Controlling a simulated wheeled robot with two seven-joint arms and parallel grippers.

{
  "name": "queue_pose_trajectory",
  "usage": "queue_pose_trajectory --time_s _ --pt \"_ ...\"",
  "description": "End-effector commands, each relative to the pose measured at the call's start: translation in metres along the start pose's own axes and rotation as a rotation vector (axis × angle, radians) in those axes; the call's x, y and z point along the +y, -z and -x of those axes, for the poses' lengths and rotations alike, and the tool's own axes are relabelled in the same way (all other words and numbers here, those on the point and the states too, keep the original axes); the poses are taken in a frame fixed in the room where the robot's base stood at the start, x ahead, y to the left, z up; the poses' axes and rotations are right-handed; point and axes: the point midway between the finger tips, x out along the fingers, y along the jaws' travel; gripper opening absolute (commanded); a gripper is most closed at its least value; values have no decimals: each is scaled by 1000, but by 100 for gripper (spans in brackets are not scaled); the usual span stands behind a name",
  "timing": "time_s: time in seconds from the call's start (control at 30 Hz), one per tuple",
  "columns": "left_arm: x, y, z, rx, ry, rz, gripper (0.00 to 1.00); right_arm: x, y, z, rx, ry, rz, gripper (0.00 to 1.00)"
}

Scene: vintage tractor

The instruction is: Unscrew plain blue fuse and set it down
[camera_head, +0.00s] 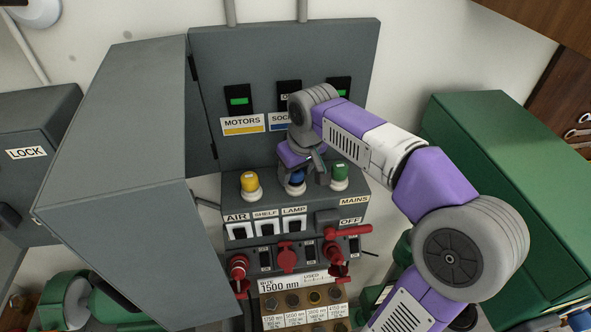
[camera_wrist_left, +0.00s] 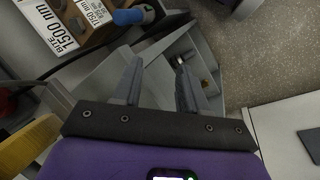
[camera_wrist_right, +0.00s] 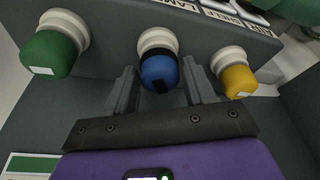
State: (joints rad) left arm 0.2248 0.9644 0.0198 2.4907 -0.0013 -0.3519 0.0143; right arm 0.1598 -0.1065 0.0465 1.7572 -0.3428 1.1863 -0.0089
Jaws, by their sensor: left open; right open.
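The blue fuse (camera_wrist_right: 158,72) sits in a white socket on the grey panel, between the green and yellow ones. It has a black band and a black patch. In the head view the blue fuse (camera_head: 295,178) is partly covered by my right gripper (camera_head: 312,165). In the right wrist view my right gripper (camera_wrist_right: 158,78) is open, with one finger on each side of the blue fuse; I cannot tell whether they touch it. My left gripper (camera_wrist_left: 157,75) is open and empty above a grey tray (camera_wrist_left: 207,65). A blue cylinder (camera_wrist_left: 130,17) shows beyond it.
A yellow fuse (camera_head: 249,183) and a green fuse (camera_head: 340,175) stand close on either side. Switches (camera_head: 265,221) and red handles (camera_head: 286,257) lie below. A large grey door (camera_head: 120,130) stands open at left. Small parts lie in the grey tray.

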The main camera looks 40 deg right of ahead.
Motion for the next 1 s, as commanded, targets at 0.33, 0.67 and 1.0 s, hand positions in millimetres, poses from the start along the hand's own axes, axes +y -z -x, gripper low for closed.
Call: queue_pose_trajectory --time_s 0.33,0.67,1.0 --pt "0 0 0 0 0 0 43 -1 0 0 -2 -93 -332 54" --pt "0 0 0 0 0 0 43 -1 0 0 -1 -191 -682 54" --pt "0 0 0 0 0 0 43 0 0 0 0 -272 -976 54"
